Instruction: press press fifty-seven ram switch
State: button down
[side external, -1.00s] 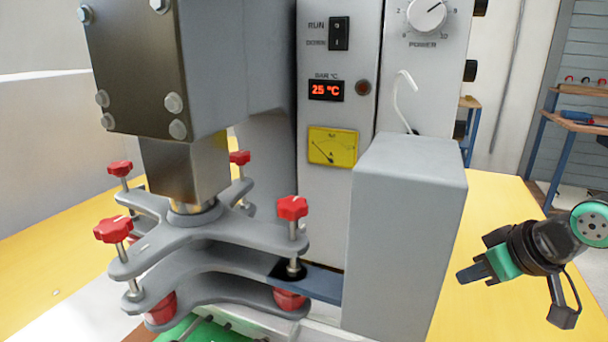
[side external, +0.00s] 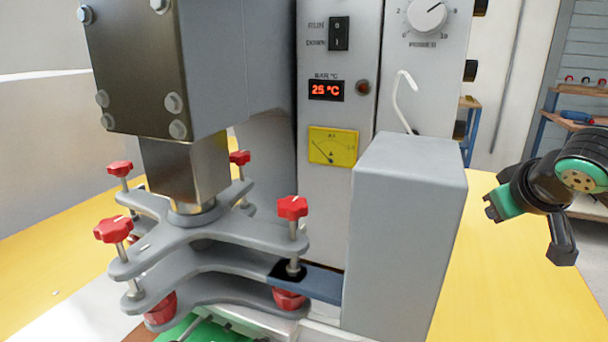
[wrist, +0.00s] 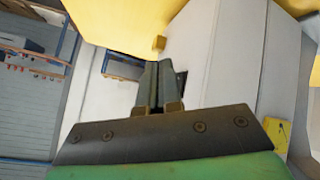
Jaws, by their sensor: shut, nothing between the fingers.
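The press's ram switch (side external: 339,33) is a black rocker on the upper front of the pale control panel, with lettering that seems to read RUN and DOWN beside it. My gripper (side external: 490,205) is at the right of the side view, well apart from the switch and lower than it, beyond the grey box. It points left. In the wrist view my gripper's fingers (wrist: 157,68) are together and empty, in front of a pale panel. A small dark patch shows just right of the fingertips; I cannot tell whether it is the switch. No press number is readable.
A grey box (side external: 405,230) stands between my gripper and the clamp plates (side external: 215,225) with red knobs. The panel also carries a red 25 °C display (side external: 326,91), a yellow gauge (side external: 333,146) and a power dial (side external: 427,15). A workbench (side external: 580,123) stands behind at right.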

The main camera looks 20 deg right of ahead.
jog(key=w+a+r+t+h, duration=0.1)
jog(key=r+t+h, duration=0.2)
jog(key=r, duration=0.6)
jog(key=w+a+r+m+t+h, duration=0.1)
jog(key=w+a+r+t+h, duration=0.15)
jog(key=r, duration=0.55)
jog(key=w+a+r+t+h, duration=0.1)
jog(key=r+t+h, duration=0.15)
jog(key=r, duration=0.65)
jog(key=w+a+r+n, duration=0.1)
jog(key=w+a+n, duration=0.1)
jog(key=a, duration=0.3)
jog(key=n+g, duration=0.2)
jog(key=n, duration=0.8)
send_near(339, 26)
jog(key=r+v, duration=0.1)
jog(key=v, duration=0.6)
jog(key=shift+w+d+f, duration=0.1)
jog(key=shift+w+f, duration=0.05)
jog(key=shift+f, duration=0.45)
jog(key=x, duration=1.4)
jog(key=shift+r, duration=0.1)
